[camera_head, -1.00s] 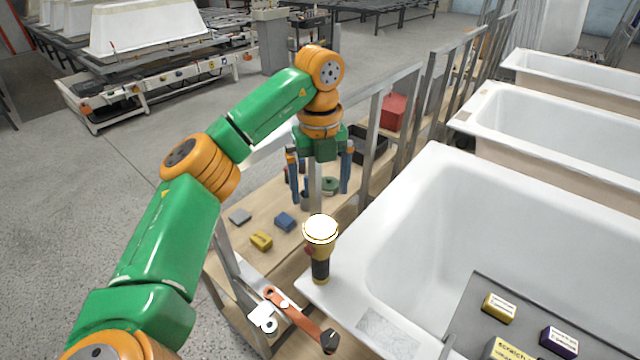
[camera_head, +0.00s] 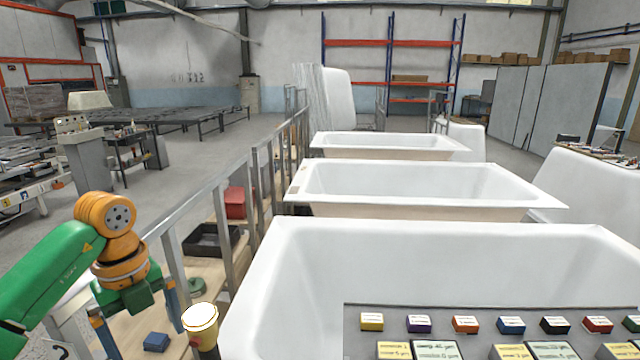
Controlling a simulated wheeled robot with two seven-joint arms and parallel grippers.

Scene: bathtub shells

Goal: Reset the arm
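My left arm, green and orange, comes in from the left. Its gripper (camera_head: 138,326) points down over the wooden shelf beside the tubs. Its fingers are spread apart with nothing seen between them; the lower ends are near the bottom edge of the picture. A yellow flashlight (camera_head: 202,326) with a bright lit top stands upright just right of the gripper, apart from it, at the near tub's left corner. My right arm and gripper are not in view.
White bathtubs (camera_head: 420,240) stand in a row at the centre and right. A metal rail (camera_head: 205,195) runs along their left side. The shelf holds a blue block (camera_head: 156,342), a black tray (camera_head: 212,240) and a red box (camera_head: 236,203).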

